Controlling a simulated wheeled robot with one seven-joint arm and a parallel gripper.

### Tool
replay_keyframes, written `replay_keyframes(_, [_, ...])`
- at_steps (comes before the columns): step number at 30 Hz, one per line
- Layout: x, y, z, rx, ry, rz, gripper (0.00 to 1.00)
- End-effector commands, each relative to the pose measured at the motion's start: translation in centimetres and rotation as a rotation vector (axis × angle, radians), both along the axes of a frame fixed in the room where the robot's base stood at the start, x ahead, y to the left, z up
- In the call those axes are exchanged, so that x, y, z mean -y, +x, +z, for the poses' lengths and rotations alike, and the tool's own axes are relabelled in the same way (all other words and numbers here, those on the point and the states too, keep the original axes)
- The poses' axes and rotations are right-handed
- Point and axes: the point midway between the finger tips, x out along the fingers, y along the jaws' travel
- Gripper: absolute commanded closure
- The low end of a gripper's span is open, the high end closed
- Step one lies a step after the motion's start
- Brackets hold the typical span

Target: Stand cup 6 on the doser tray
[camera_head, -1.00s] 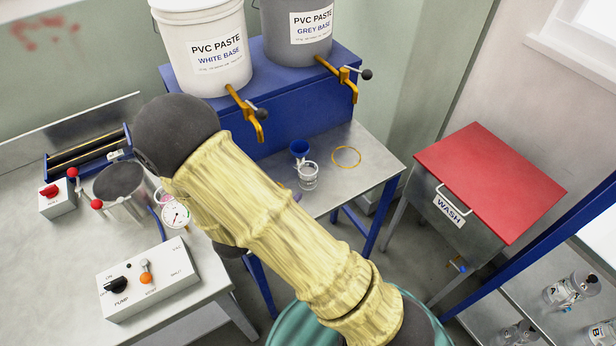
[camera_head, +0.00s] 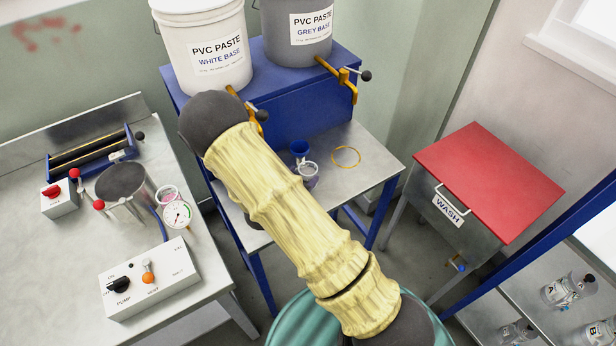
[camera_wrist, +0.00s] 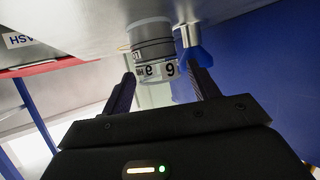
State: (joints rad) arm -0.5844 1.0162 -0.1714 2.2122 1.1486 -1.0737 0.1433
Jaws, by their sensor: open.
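Cup 6 (camera_wrist: 154,52) is a clear cup with a grey band and a white label marked 6, seen upside down in the wrist view. In the head view a small clear cup (camera_head: 309,176) stands on the steel top (camera_head: 367,182) beside a blue funnel-like piece (camera_head: 300,148). My gripper (camera_wrist: 160,78) is open, with its fingers pointing at cup 6, one to each side in the picture. I cannot tell if they touch it. In the head view my arm hides the gripper. I cannot tell for sure which surface is the doser tray.
A yellow ring (camera_head: 346,156) lies on the steel top right of the cup. A yellow tap (camera_head: 347,88) overhangs from the grey paste bucket (camera_head: 296,28). The red-lidded wash box (camera_head: 490,180) stands right. The left bench holds a pump box (camera_head: 150,280) and a metal pot (camera_head: 126,192).

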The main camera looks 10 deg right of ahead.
Motion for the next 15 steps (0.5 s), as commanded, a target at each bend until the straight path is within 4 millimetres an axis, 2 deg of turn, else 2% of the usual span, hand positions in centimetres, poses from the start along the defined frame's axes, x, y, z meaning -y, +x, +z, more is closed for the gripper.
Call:
replay_keyframes(9, [2.8,2.6,-1.1,0.000,0.000,-0.002,0.40])
replay_keyframes(15, [3.5,3.5,-1.6,0.001,-0.001,0.000,0.40])
